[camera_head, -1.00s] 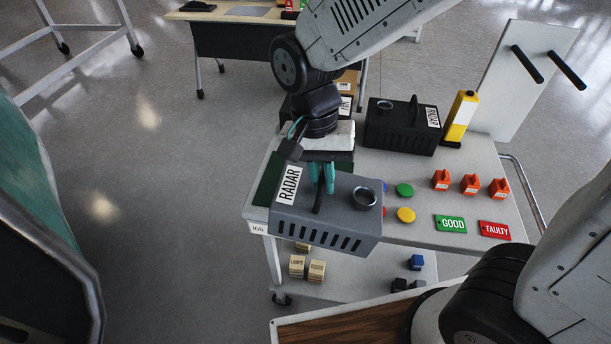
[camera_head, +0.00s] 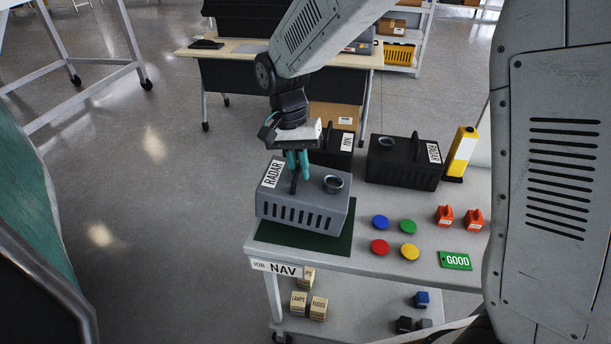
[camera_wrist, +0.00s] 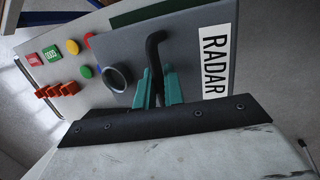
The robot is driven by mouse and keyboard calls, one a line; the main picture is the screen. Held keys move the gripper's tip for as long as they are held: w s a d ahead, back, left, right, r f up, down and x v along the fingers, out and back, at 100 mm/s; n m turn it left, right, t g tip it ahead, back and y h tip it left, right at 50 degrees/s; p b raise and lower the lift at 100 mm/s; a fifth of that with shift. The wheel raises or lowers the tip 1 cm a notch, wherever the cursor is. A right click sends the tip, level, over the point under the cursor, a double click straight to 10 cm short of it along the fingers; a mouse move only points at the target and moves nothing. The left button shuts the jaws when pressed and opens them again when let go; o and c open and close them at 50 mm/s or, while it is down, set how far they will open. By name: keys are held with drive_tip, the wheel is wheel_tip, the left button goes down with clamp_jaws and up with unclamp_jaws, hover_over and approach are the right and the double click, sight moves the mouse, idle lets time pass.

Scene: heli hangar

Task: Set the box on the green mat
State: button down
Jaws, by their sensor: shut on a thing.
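The grey box (camera_head: 303,212) labelled RADAR has a slotted side, a round port and a dark handle on top. My gripper (camera_head: 298,165) is shut on that handle. In the wrist view the teal fingers (camera_wrist: 158,88) pinch the handle of the grey box (camera_wrist: 195,55). The dark green mat (camera_head: 338,243) lies at the front left of the cart top, mostly hidden under the box. The box is over the mat, with mat showing at its front and right. I cannot tell whether its underside touches the mat.
Two black boxes, one (camera_head: 403,162) labelled RADAR and another (camera_head: 335,148), stand behind.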

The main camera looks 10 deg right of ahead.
sight(300, 180)
drive_tip(key=shift+w+a+x, duration=0.1)
drive_tip(key=shift+w+x, duration=0.1)
drive_tip(key=shift+x, duration=0.65)
drive_tip(key=shift+w+a+x, duration=0.1)
drive_tip(key=shift+w+x, duration=0.05)
drive_tip(key=shift+x, duration=0.7)
drive_tip(key=c, duration=1.5)
unclamp_jaws()
drive_tip(key=shift+f, duration=0.1)
drive_tip(key=v, duration=1.2)
drive_tip(key=s+d+r+n+t+y, duration=0.1)
drive_tip(key=s+d+r+n, duration=0.1)
drive_tip(key=s+d+r, duration=0.7)
drive_tip(key=s+d+f+n+t, duration=0.1)
drive_tip(key=s+d+f, duration=0.1)
drive_tip(key=s+d, duration=0.3)
drive_tip(key=s+d+f+n+t, duration=0.1)
drive_tip(key=s+d, duration=0.4)
drive_tip(key=s, duration=0.8)
drive_tip(key=shift+s+d+f+n+t, duration=0.25)
drive_tip(key=shift+s+f+n+t, duration=0.05)
drive_tip(key=shift+f+t, duration=0.1)
